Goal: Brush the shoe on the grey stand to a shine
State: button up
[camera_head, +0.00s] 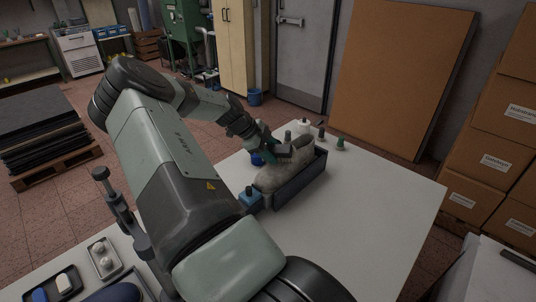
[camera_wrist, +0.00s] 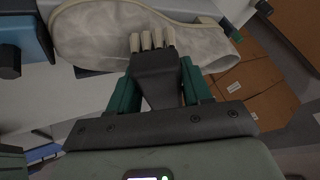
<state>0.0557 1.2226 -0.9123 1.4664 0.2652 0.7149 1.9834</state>
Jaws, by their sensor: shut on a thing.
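A pale grey-beige shoe (camera_head: 268,180) lies along a dark blue-grey long holder (camera_head: 300,186) on the white table. The shoe also spans the top of the wrist view (camera_wrist: 95,30), partly cut off by the frame. My gripper (camera_head: 278,152) is over the shoe's far half. In the wrist view its green fingers (camera_wrist: 158,85) are shut on a dark brush (camera_wrist: 157,68) with pale bristle tufts. The tufts overlap the shoe's side in that view; I cannot tell whether they press on it. In the head view the brush is mostly hidden by the gripper.
A blue block with a dark knob (camera_head: 250,198) stands beside the shoe's near end. Several small bottles, including a white one (camera_head: 304,126) and a green one (camera_head: 340,144), stand behind the holder. The table's right part (camera_head: 370,215) is clear. Cardboard boxes (camera_head: 492,160) stand beyond.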

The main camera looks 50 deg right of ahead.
aim_at(263, 175)
jog(key=shift+d+r, duration=0.25)
jog(key=shift+d, duration=0.55)
jog(key=shift+s+a+f, duration=0.25)
jog(key=shift+s+a, duration=0.1)
jog(key=shift+a, duration=0.3)
jog(key=shift+s+a+f, duration=0.25)
jog(key=shift+s+a, duration=0.05)
jog(key=shift+a, duration=0.4)
jog(key=shift+s+a+f, duration=0.25)
jog(key=shift+s+a, duration=0.1)
jog(key=shift+a, duration=0.3)
jog(key=shift+d+r, duration=0.3)
jog(key=shift+d, duration=0.35)
jog(key=shift+d+r, duration=0.25)
jog(key=shift+d, duration=0.4)
jog(key=shift+d+r, duration=0.3)
jog(key=shift+d, duration=0.35)
jog(key=shift+w+a+f, duration=0.3)
jog(key=shift+a+f, duration=0.3)
jog(key=shift+a, duration=0.85)
jog(key=shift+w+a+f, duration=0.25)
jog(key=shift+a+f, duration=0.4)
jog(key=shift+a, duration=0.85)
jog(key=shift+w+a+f, duration=0.3)
jog(key=shift+a+f, duration=0.3)
jog(key=shift+a, duration=0.85)
jog(key=shift+r, duration=0.15)
notch_tip(263, 175, up, 8)
jog(key=shift+a+f, duration=0.2)
jog(key=shift+a, duration=0.15)
